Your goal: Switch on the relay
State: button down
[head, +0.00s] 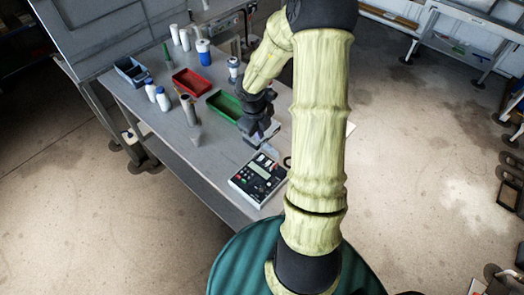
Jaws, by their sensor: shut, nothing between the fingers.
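A flat control box (259,179) with a white face, dark panels and a small display lies at the near end of the grey table; it may be the relay. Its switches are too small to read, so I cannot tell whether it is on. My gripper (262,138) is shut and empty. It points down above the table, just behind the box in the picture. I cannot tell whether its fingertips touch anything. My arm hides the area right of the box.
The grey table (180,140) holds a red tray (191,83), a green tray (224,105), a blue-grey bin (131,71), and several white and blue bottles. A slim upright stand (191,115) is left of my gripper.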

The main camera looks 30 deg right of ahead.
aim_at(263, 155)
jog(key=f, duration=0.4)
jog(key=d+f, duration=0.1)
jog(key=f, duration=0.3)
jog(key=f+b, duration=0.1)
jog(key=f, duration=0.2)
jog(key=shift+w+d+f, duration=0.25)
jog(key=shift+w+f, duration=0.15)
jog(key=shift+s, duration=0.15)
jog(key=shift+r, duration=0.1)
